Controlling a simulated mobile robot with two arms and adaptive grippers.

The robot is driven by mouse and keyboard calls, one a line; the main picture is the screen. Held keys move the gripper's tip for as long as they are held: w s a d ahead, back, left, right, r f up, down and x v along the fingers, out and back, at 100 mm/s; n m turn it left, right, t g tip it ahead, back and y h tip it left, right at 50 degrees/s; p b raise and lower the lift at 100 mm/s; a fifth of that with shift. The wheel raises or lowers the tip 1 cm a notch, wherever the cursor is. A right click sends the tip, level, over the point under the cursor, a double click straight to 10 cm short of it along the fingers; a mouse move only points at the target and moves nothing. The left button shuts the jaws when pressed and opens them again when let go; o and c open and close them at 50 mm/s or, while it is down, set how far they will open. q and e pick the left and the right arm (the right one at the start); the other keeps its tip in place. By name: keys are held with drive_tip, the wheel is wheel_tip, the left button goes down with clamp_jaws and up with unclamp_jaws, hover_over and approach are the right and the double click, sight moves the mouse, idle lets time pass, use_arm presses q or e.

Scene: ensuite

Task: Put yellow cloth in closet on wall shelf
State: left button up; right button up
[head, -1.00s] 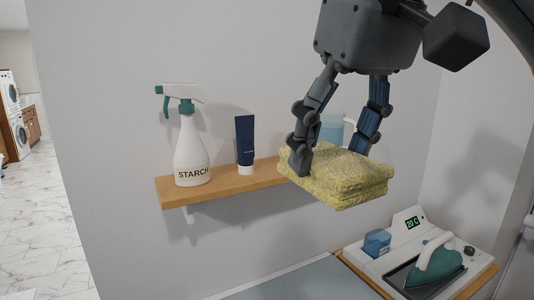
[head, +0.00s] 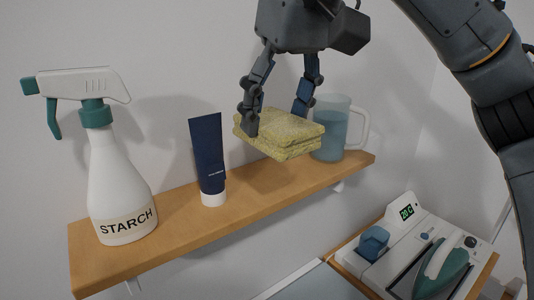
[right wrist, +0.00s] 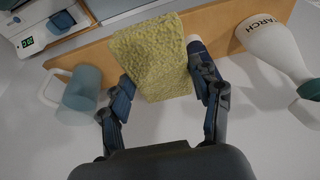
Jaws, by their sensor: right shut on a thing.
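The folded yellow cloth (head: 285,138) is held in my right gripper (head: 278,112), whose fingers are shut on it from both sides. The cloth is at the wooden wall shelf (head: 245,205), in front of or over the stretch between the blue tube and the blue pitcher; I cannot tell whether it touches the board. In the right wrist view the cloth (right wrist: 152,55) sits between the two fingers (right wrist: 165,95) and covers part of the shelf (right wrist: 222,25). My left gripper is not in view.
A starch spray bottle (head: 115,185) and a dark blue tube (head: 210,160) stand on the shelf left of the cloth. A blue pitcher (head: 328,135) stands at its right end. Below right is an iron (head: 442,268) on its station (head: 400,240). Bare shelf shows between tube and pitcher.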

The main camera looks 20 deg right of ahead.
drive_tip(key=w+f, duration=0.2)
drive_tip(key=w+d+f, duration=0.1)
drive_tip(key=w+f, duration=0.1)
drive_tip(key=w, duration=0.1)
drive_tip(key=w+d+f+p, duration=0.1)
drive_tip(key=w+f, duration=0.1)
drive_tip(key=w, duration=0.1)
drive_tip(key=shift+f, duration=0.25)
drive_tip(key=shift+w+d+f, duration=0.1)
drive_tip(key=shift+w+f, duration=0.25)
drive_tip(key=shift+f, duration=0.15)
drive_tip(key=x, duration=0.3)
drive_tip(key=shift+s+d+f+p, duration=0.2)
drive_tip(key=shift+f+p, duration=0.05)
drive_tip(key=shift+p, duration=0.15)
drive_tip(key=shift+s, duration=0.1)
drive_tip(key=o, duration=1.1)
drive_tip(key=shift+f, duration=0.1)
drive_tip(key=shift+o, duration=0.2)
